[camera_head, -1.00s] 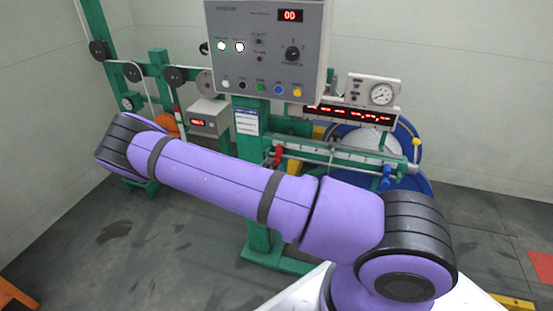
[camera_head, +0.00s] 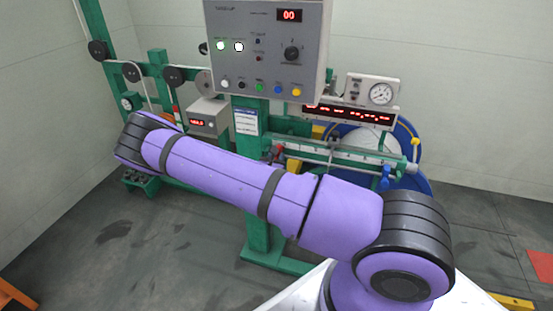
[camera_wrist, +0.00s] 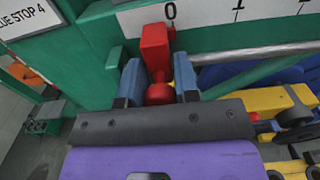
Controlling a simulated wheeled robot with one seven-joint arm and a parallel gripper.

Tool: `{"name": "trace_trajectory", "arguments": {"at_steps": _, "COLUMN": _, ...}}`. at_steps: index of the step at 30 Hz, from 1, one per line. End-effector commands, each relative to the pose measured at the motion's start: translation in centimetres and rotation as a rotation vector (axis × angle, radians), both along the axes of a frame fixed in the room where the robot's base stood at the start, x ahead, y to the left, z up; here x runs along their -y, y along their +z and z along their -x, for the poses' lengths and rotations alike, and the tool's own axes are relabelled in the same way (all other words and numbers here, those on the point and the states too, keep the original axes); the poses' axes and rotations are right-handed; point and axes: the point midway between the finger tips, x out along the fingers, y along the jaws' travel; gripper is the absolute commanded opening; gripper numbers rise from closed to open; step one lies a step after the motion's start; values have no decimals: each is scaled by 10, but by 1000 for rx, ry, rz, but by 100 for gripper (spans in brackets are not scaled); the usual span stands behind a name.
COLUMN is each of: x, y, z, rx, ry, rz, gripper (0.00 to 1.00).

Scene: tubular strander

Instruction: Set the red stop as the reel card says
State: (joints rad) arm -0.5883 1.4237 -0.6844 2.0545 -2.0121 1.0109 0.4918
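The red stop (camera_wrist: 156,45) sits on the rail just below the 0 mark of the white scale (camera_wrist: 215,18) in the wrist view. Its round red knob (camera_wrist: 160,93) points toward me. My gripper (camera_wrist: 160,82) has its two grey-blue fingers on either side of this knob, apart, with little gap. In the head view the red stop (camera_head: 278,150) shows at the rail's left end, partly hidden by my gripper. The blue stop (camera_head: 386,173) is near the right end. The reel card (camera_head: 246,121) hangs on the green post; a white card (camera_wrist: 30,14) in the wrist view reads "UE STOP 4", its start cut off.
A control box (camera_head: 265,50) with buttons and a dial hangs above the rail. A red-lettered display (camera_head: 348,114) and gauge (camera_head: 381,94) stand behind it. A blue reel (camera_head: 408,140) is behind the rail. A bright bar (camera_wrist: 255,55) runs right from the stop.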

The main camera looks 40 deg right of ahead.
Motion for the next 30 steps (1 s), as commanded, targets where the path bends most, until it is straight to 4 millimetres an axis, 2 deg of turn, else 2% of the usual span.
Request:
{"name": "trace_trajectory", "arguments": {"at_steps": 5, "x": 4, "y": 0, "z": 4, "rx": -1, "ry": -2, "rz": 1, "gripper": 0}}
{"name": "trace_trajectory", "arguments": {"at_steps": 12, "x": 31, "y": 0, "z": 39, "rx": -3, "ry": -6, "rz": 1, "gripper": 0}}
{"name": "trace_trajectory", "arguments": {"at_steps": 15, "x": 36, "y": -1, "z": 47, "rx": -2, "ry": -3, "rz": -1, "gripper": 0}}
{"name": "trace_trajectory", "arguments": {"at_steps": 24, "x": 37, "y": -1, "z": 48, "rx": -1, "ry": 0, "rz": -1, "gripper": 0}}
{"name": "trace_trajectory", "arguments": {"at_steps": 25, "x": 37, "y": -1, "z": 48, "rx": -1, "ry": 0, "rz": -1, "gripper": 31}}
{"name": "trace_trajectory", "arguments": {"at_steps": 28, "x": 37, "y": -1, "z": 48, "rx": -1, "ry": 0, "rz": -1, "gripper": 53}}
{"name": "trace_trajectory", "arguments": {"at_steps": 30, "x": 37, "y": -1, "z": 48, "rx": -1, "ry": 0, "rz": -1, "gripper": 53}}
